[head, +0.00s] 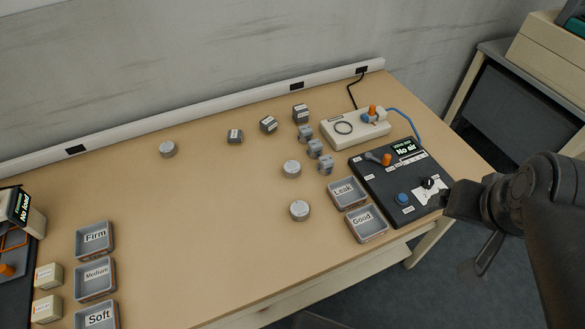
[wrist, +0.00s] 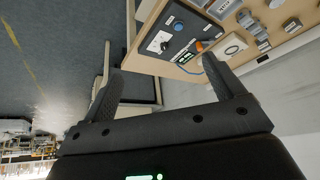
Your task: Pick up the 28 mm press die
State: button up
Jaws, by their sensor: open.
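Three small dark grey blocks with white labels stand towards the back of the table: one upright block (head: 301,113), a tilted-looking one (head: 268,124) and a smaller one (head: 235,136). Three round grey pieces with pale labelled tops lie at the back left (head: 167,149), in the middle (head: 292,169) and nearer the front (head: 300,210). The labels are too small to read, so I cannot tell which piece is the 28 mm press die. My gripper (wrist: 160,78) is open and empty in the wrist view, off the table's right end and apart from all these pieces.
A black control panel (head: 376,178) and a white device (head: 340,127) with a blue hose stand at the right. Leak (head: 333,202) and Good (head: 383,235) trays sit beside the panel. Firm, Medium and Soft trays (head: 111,240) are at the left. The table's middle (head: 210,215) is clear.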

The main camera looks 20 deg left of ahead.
jog(key=c, duration=0.3)
jog(key=w+a+n+g, duration=0.2)
jog(key=w+a+n, duration=0.5)
jog(key=w+n, duration=0.25)
jog(key=n+g, duration=0.4)
jog(key=n, duration=2.3)
send_over(292, 166)
notch_tip(292, 166, down, 18)
notch_tip(292, 166, down, 10)
jog(key=shift+s+f, duration=0.1)
jog(key=shift+f, duration=0.05)
